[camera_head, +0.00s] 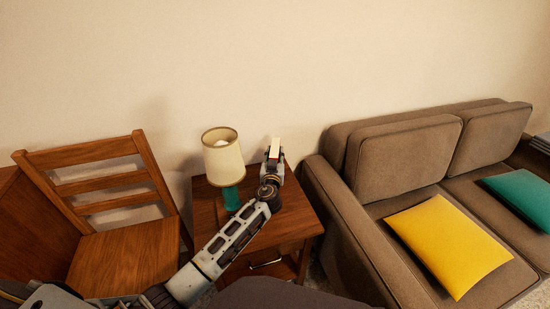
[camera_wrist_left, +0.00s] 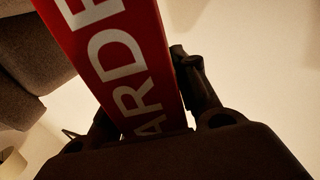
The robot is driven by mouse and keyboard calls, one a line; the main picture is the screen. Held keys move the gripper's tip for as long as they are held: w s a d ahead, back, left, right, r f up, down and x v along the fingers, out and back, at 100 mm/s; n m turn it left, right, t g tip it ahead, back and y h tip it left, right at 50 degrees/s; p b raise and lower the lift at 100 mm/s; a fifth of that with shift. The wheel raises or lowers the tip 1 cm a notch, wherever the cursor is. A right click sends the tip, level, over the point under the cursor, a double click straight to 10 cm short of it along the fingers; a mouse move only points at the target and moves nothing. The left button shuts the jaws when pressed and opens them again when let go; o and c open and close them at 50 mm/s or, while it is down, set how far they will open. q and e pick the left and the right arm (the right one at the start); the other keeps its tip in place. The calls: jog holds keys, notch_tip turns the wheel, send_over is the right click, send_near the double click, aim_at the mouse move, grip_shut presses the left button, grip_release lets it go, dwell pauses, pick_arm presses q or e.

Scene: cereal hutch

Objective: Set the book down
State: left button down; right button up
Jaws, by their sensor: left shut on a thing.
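My left gripper (camera_head: 273,160) is over the back part of a small wooden side table (camera_head: 290,221), right of the lamp. It is shut on the book (camera_head: 275,147), of which a small pale and red part shows in the head view. In the left wrist view the book (camera_wrist_left: 115,60) is a red slab with large white letters, held between the fingers. I cannot tell whether the book touches the table top. My right gripper is not in view.
A lamp with a cream shade (camera_head: 223,160) and green base (camera_head: 231,198) stands on the table, close left of my arm. A wooden chair (camera_head: 130,250) is at left. A brown sofa (camera_head: 400,165) with yellow (camera_head: 450,243) and teal (camera_head: 522,198) cushions is at right. The wall is behind.

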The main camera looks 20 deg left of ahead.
pick_arm(q)
jog(key=shift+f, duration=0.1)
dwell(0.4)
jog(key=c, duration=1.1)
grip_release()
jog(key=shift+f, duration=0.1)
jog(key=v, duration=1.2)
